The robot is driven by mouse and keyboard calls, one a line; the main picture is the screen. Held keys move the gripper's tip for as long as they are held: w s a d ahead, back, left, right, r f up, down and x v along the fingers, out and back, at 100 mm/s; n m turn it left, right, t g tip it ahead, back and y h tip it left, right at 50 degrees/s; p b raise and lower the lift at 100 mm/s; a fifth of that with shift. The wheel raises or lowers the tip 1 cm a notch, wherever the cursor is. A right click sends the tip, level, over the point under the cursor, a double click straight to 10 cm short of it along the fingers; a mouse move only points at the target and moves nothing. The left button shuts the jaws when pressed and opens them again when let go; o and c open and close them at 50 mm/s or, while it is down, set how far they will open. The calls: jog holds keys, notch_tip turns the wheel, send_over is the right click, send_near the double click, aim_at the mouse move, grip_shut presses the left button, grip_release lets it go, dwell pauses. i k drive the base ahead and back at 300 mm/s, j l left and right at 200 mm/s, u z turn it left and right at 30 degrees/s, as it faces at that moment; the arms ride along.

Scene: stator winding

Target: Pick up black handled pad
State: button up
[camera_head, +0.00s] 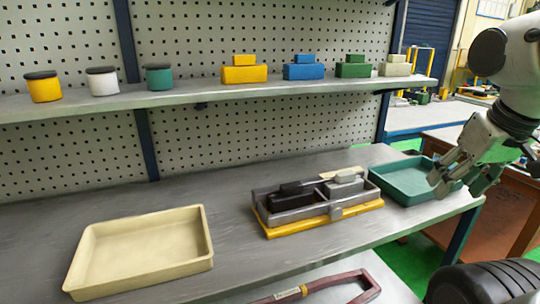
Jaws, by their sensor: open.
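The black handled pad (291,196) sits in the left part of a grey metal holder (311,211) on a yellow base, on the workbench. A light grey handled pad (345,185) sits in the right part of the same holder. My gripper (458,187) is at the right, in front of or above the right end of the teal tray. It is open, and I see nothing between its fingers. It is well to the right of the black pad and apart from it. The holder's front bar hides the pad's lower part.
The teal tray (398,183) stands right of the holder, and an empty cream tray (146,250) stands at the left. The shelf (205,94) above carries several jars and handled blocks. The bench is clear between the cream tray and the holder.

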aim_at(292, 195)
jog(key=i+l+u, duration=0.1)
jog(key=u, duration=0.3)
jog(key=i+l+u, duration=0.1)
jog(key=u, duration=0.25)
jog(key=l+u, duration=0.4)
jog(key=j, duration=0.1)
